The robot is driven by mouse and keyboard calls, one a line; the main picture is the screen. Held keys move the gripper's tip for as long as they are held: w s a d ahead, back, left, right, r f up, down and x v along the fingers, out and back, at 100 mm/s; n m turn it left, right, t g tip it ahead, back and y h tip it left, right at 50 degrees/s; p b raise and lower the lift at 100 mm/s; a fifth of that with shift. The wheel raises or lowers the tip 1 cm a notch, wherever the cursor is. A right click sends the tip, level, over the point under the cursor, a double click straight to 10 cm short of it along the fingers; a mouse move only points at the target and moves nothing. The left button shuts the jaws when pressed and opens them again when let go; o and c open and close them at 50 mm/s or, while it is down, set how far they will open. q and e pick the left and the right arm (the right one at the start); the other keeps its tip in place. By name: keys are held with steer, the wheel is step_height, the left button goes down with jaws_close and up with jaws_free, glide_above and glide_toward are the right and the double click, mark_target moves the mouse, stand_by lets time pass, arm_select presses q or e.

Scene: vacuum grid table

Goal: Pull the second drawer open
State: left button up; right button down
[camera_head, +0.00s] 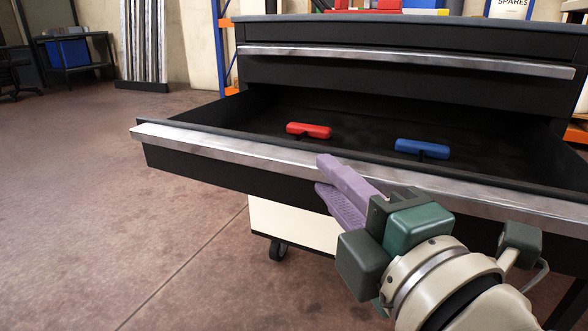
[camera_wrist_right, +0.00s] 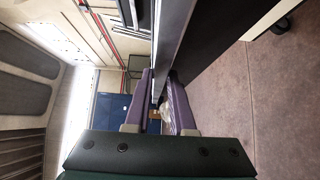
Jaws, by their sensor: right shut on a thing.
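The second drawer (camera_head: 360,120), below a shut top drawer, stands well out from the dark cabinet. Its long metal handle strip (camera_head: 230,152) runs along the front edge. My right gripper (camera_head: 324,176) is at the middle of this strip, with one purple finger above it and one below, shut on it. In the right wrist view the handle edge (camera_wrist_right: 164,62) runs between the two fingers (camera_wrist_right: 163,95). The exact contact is partly hidden. My left gripper is not in view.
A red-handled tool (camera_head: 308,130) and a blue-handled tool (camera_head: 422,148) lie inside the drawer. The top drawer's handle (camera_head: 400,60) is above. A caster (camera_head: 278,250) shows under the cabinet. The floor (camera_head: 110,200) to the left is clear.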

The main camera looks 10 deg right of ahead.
steer(key=c, duration=0.8)
jaws_free()
steer(key=shift+o, duration=0.2)
steer(key=shift+s, duration=0.1)
steer(key=s+d+p, duration=0.1)
steer(key=s+d, duration=0.1)
steer(key=s, duration=0.7)
steer(key=shift+s+p, duration=0.3)
